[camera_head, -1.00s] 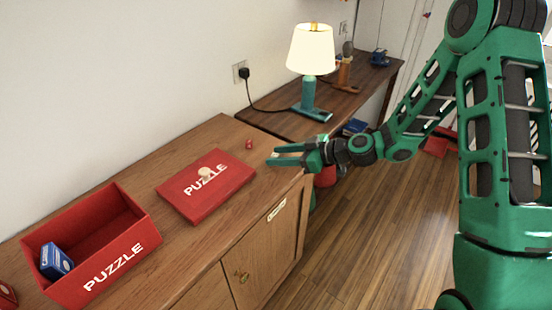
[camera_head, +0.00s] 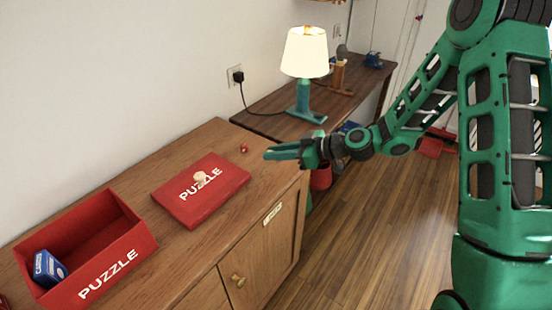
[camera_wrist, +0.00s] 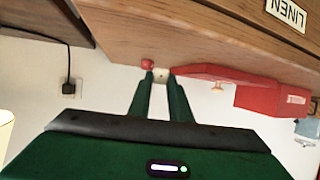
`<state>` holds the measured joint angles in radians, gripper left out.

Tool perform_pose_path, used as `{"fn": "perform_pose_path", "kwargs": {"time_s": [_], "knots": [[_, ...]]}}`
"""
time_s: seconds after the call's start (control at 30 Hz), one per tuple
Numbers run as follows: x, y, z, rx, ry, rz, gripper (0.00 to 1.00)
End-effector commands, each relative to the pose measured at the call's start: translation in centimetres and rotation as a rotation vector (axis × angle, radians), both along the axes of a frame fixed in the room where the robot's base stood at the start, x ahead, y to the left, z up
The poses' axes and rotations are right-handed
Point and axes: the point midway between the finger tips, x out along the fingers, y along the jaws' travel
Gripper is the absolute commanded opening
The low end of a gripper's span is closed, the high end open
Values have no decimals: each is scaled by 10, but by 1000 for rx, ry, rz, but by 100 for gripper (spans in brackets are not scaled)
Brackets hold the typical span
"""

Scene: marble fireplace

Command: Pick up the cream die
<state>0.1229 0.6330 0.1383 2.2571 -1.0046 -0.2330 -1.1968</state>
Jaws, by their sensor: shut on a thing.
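The cream die (camera_wrist: 160,77) shows in the wrist view between the two fingertips of my gripper (camera_wrist: 160,80). In the head view my gripper (camera_head: 267,154) is over the right end of the wooden cabinet, with its fingers close together; I cannot make out the die there. My gripper is shut on the die. I cannot tell whether the die is clear of the cabinet top.
A red die (camera_head: 243,148) lies just left of my fingertips. A red puzzle lid (camera_head: 225,188) with a small pale round thing (camera_head: 200,177) on it lies further left. An open red box (camera_head: 140,245) holds a blue box (camera_head: 48,268). A lamp (camera_head: 305,60) stands behind.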

Motion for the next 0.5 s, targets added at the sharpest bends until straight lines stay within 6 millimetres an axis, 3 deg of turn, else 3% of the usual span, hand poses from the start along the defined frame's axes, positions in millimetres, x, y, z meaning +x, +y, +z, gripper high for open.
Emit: {"fn": "perform_pose_path", "kwargs": {"time_s": [0.07, 0.5], "knots": [[1, 0, 16, -1, -7, 0, 0], [-55, 73, 70, -1, -4, 3, 0]]}}
